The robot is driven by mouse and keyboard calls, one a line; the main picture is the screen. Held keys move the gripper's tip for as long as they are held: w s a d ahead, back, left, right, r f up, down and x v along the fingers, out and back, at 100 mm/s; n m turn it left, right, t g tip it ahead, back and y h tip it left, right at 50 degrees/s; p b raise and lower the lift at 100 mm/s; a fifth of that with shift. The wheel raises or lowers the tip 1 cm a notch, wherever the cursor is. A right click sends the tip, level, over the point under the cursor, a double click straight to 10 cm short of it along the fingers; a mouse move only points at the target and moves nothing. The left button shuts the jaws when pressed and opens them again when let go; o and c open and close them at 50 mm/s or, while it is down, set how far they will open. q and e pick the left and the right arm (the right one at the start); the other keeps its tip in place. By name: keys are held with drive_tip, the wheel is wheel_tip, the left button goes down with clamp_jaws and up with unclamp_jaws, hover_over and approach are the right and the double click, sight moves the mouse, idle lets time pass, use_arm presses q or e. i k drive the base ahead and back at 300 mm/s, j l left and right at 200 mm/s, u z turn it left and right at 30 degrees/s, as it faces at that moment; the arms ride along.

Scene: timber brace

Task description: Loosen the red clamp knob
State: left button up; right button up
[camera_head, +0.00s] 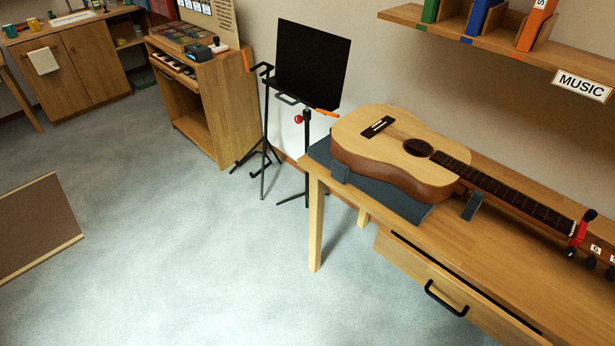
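A small round red knob (298,119) sits on the upright of a black music stand (312,65), just below its flat black plate. The stand is on the floor beside the table's far left end. A red clamp-like piece (580,229) sits across the neck of an acoustic guitar (395,140), near its headstock, at the right edge of the picture. I cannot tell whether it has a knob of its own. Neither of my grippers is in view.
The guitar lies on a dark pad (405,205) on a wooden table (500,255), whose drawer (450,285) is slightly open. A shelf (480,38) hangs above. A wooden cabinet (232,110) stands left of the stand. The grey floor (190,240) in front is clear.

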sight(299, 118)
drive_tip(key=i+j+z, duration=0.15)
drive_tip(key=z, duration=0.8)
drive_tip(key=i+j+z, duration=0.1)
drive_tip(key=j+z, duration=0.35)
drive_tip(key=j, duration=0.3)
drive_tip(key=j+z, duration=0.5)
drive_tip(key=j, duration=0.25)
